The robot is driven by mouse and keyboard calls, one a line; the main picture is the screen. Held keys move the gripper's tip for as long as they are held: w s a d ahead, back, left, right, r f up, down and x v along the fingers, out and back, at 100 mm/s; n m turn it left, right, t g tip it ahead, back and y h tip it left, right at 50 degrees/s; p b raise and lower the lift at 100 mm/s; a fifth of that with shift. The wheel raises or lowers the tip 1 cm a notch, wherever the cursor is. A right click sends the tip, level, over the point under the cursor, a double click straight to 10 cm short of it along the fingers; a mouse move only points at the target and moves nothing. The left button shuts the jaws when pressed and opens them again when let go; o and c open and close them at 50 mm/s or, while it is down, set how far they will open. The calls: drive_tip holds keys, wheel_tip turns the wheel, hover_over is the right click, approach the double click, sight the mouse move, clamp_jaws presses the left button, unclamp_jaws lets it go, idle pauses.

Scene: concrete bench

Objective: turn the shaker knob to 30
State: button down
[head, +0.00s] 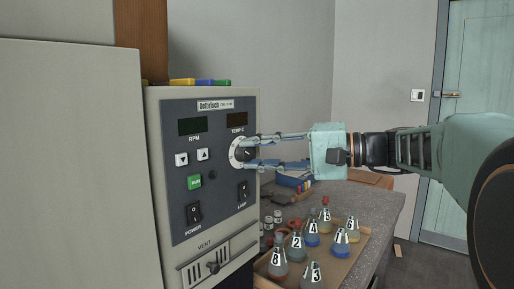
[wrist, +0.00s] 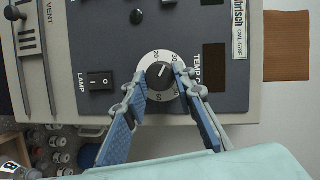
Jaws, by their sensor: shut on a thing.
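The shaker knob (head: 248,153) is a dark knob on a white numbered dial under the TEMP C label, on the dark front panel of the beige shaker (head: 152,120). It also shows in the wrist view (wrist: 159,73).
The panel also has a green button (head: 194,181), arrow buttons, a power switch (head: 194,214), a lamp switch (head: 243,191) and a vent slider (head: 213,267). Below my gripper, a tray holds several numbered flasks (head: 312,236).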

drive_tip(key=shift+m+y, duration=0.3)
drive_tip(key=shift+m, duration=0.4)
drive_tip(key=shift+p, duration=0.3)
drive_tip(key=c, duration=1.6)
unclamp_jaws()
drive_tip(key=shift+d, duration=0.1)
drive_tip(key=v, duration=1.2)
drive_tip(key=shift+f, duration=0.1)
